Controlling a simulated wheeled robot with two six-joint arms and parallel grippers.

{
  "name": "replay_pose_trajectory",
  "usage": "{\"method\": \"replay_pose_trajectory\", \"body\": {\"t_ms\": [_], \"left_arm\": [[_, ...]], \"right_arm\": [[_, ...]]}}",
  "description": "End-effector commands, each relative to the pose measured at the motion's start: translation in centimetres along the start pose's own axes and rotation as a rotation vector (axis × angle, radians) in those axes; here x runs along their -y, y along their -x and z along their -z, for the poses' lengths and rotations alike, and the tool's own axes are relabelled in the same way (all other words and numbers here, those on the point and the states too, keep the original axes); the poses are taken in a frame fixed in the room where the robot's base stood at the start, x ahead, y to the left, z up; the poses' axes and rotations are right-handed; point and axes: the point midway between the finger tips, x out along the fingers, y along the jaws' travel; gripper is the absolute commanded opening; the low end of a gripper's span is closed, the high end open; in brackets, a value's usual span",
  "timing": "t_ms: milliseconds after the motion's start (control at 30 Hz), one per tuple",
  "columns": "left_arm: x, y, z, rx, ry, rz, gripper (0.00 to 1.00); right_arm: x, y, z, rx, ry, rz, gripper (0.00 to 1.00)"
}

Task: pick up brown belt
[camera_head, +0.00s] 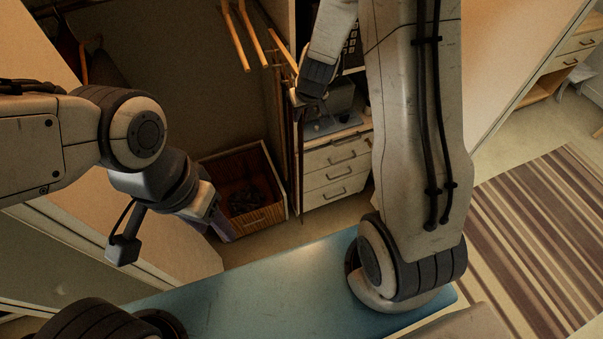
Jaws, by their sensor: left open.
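No brown belt can be made out for certain. A thin dark brown strip (301,165) hangs upright below my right gripper, left of the white drawers; I cannot tell if it is the belt or a cabinet edge. My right gripper (295,97) is at its upper end, small and dark, and its jaws are unclear. My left gripper (215,215) is open, pointing down to the right, in front of the left side of a wicker basket (265,216). Dark things (247,199) lie in the basket, too dim to name.
Wooden hangers (236,38) hang in the closet at the top. White drawers (337,176) stand right of the basket, with a grey object (330,122) on top. A flat blue surface (260,290) lies in front. A striped rug (535,235) covers the floor at right.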

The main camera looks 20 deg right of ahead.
Motion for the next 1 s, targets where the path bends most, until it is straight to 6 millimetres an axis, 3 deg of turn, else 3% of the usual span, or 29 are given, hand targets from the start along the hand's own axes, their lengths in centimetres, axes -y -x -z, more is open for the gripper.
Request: {"method": "replay_pose_trajectory", "body": {"t_ms": [267,333,1000], "left_arm": [[0.01,-0.22,0.0,0.0,0.001,0.0,0.5],[0.01,-0.22,0.0,0.0,0.001,0.0,0.5],[0.01,-0.22,-0.01,0.0,0.001,0.0,0.5]], "right_arm": [[0.03,-0.49,0.03,0.0,0.0,0.0,0.15],[0.03,-0.48,0.03,0.0,0.0,0.0,0.0],[0.02,-0.45,0.03,-0.001,0.0,0.0,0.0]]}}
